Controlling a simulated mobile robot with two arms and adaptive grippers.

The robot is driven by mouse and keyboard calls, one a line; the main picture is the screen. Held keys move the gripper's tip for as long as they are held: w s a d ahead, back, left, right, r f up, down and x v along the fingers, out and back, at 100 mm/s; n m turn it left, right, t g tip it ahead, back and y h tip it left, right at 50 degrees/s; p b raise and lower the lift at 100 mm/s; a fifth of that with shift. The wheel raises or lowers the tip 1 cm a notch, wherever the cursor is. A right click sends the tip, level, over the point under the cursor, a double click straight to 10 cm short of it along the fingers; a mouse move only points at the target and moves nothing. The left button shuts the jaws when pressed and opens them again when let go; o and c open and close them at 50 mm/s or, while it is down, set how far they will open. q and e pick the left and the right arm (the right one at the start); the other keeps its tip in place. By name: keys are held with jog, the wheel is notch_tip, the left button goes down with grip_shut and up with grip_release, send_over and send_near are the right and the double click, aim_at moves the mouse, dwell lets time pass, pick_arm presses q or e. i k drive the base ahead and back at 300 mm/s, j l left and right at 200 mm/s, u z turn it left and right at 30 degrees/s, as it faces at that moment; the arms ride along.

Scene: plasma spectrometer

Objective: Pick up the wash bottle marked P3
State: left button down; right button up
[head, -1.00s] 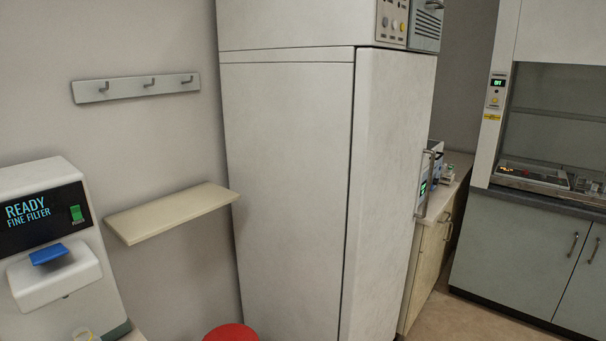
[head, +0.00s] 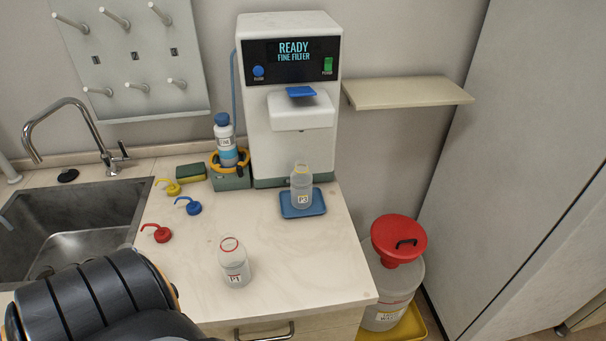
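The wash bottle marked P3 (head: 301,188) is a clear bottle with a yellow ring at its open neck. It stands upright on a small blue tray (head: 291,210) under the dispenser's outlet in the head view. Another clear bottle, marked P1 (head: 234,264), with a red ring at its neck, stands nearer on the counter. A dark, ribbed part of my own arm shows at the lower left. Neither gripper's fingers are in view.
The dispenser (head: 290,75) reads READY FINE FILTER. Yellow (head: 172,188), blue (head: 192,207) and red (head: 161,234) spout caps lie left of the bottles, near the sink (head: 70,228). A red-lidded waste container (head: 398,240) stands right of the counter (head: 310,265).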

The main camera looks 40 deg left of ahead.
aim_at(301, 178)
jog(key=u, duration=1.35)
jog(key=i+l, duration=0.1)
jog(key=l, duration=0.3)
jog(key=i+l+u, duration=0.15)
jog(key=l, duration=0.25)
jog(key=k+j, duration=0.05)
